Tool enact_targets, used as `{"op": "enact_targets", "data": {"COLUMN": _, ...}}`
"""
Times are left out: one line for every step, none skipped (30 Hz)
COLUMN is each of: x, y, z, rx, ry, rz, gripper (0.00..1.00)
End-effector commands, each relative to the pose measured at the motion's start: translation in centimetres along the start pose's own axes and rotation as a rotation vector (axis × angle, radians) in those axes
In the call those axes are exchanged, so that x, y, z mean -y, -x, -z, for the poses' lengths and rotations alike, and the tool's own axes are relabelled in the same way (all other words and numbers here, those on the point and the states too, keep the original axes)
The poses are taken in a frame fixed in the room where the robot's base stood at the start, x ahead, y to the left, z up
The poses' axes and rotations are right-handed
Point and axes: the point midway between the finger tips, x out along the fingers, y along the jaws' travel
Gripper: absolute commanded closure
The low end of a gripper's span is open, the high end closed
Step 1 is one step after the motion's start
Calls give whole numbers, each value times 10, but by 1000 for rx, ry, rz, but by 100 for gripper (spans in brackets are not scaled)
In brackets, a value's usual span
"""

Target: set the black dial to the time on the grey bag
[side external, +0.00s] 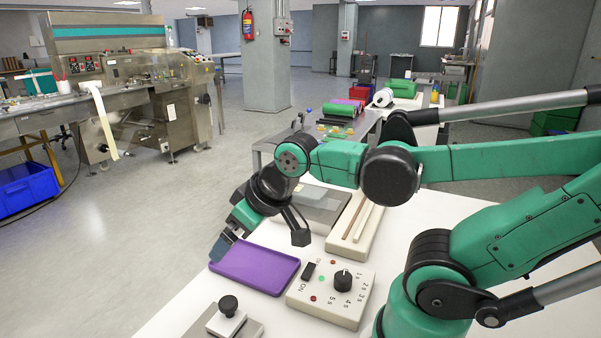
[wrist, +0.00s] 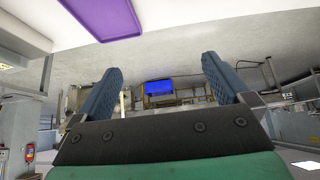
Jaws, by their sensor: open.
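The black dial (side external: 342,281) sits on a cream control box (side external: 325,312) with marks from 1s to 5s around its right and lower side. Its pointer is too small to read. No grey bag can be made out for certain; a flat grey thing (side external: 322,207) lies behind my wrist, partly hidden, and I cannot tell what it is. No time is readable on it. My gripper (side external: 222,246) is open and empty, near the left end of the purple tray, well left of the dial. In the wrist view my gripper (wrist: 163,78) shows two blue fingers wide apart with nothing between.
A purple tray (side external: 255,268) lies left of the control box and shows in the wrist view (wrist: 101,17). The box has a black switch (side external: 309,271) and small lights. A black-knobbed block (side external: 228,307) stands in front. A cream holder with rails (side external: 353,229) is behind the box.

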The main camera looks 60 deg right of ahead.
Motion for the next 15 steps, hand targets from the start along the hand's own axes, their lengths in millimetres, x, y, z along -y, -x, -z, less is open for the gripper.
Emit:
{"op": "enact_targets", "data": {"x": 2, "y": -1, "z": -4, "rx": -3, "ry": 1, "rz": 3, "gripper": 20}}
{"op": "enact_targets", "data": {"x": 0, "y": -1, "z": -7, "rx": 3, "ry": 2, "rz": -1, "gripper": 28}}
{"op": "enact_targets", "data": {"x": -6, "y": -2, "z": -11, "rx": 22, "ry": 8, "rz": -12, "gripper": 28}}
{"op": "enact_targets", "data": {"x": -12, "y": -2, "z": -16, "rx": 46, "ry": 15, "rz": -25, "gripper": 28}}
{"op": "enact_targets", "data": {"x": -20, "y": -3, "z": -22, "rx": 78, "ry": 25, "rz": -40, "gripper": 28}}
{"op": "enact_targets", "data": {"x": -32, "y": -2, "z": -32, "rx": 131, "ry": 42, "rz": -60, "gripper": 28}}
{"op": "enact_targets", "data": {"x": -42, "y": -2, "z": -41, "rx": 178, "ry": 56, "rz": -71, "gripper": 28}}
{"op": "enact_targets", "data": {"x": -52, "y": 0, "z": -50, "rx": 228, "ry": 71, "rz": -78, "gripper": 28}}
{"op": "enact_targets", "data": {"x": -63, "y": 3, "z": -64, "rx": 294, "ry": 89, "rz": -80, "gripper": 28}}
{"op": "enact_targets", "data": {"x": -70, "y": 5, "z": -74, "rx": 342, "ry": 100, "rz": -76, "gripper": 28}}
{"op": "enact_targets", "data": {"x": -76, "y": 8, "z": -84, "rx": 388, "ry": 111, "rz": -66, "gripper": 28}}
{"op": "enact_targets", "data": {"x": -83, "y": 12, "z": -96, "rx": 442, "ry": 124, "rz": -49, "gripper": 28}}
{"op": "enact_targets", "data": {"x": -86, "y": 16, "z": -104, "rx": 478, "ry": 131, "rz": -34, "gripper": 28}}
{"op": "enact_targets", "data": {"x": -89, "y": 19, "z": -111, "rx": 508, "ry": 138, "rz": -17, "gripper": 28}}
{"op": "enact_targets", "data": {"x": -92, "y": 22, "z": -119, "rx": 542, "ry": 145, "rz": 4, "gripper": 28}}
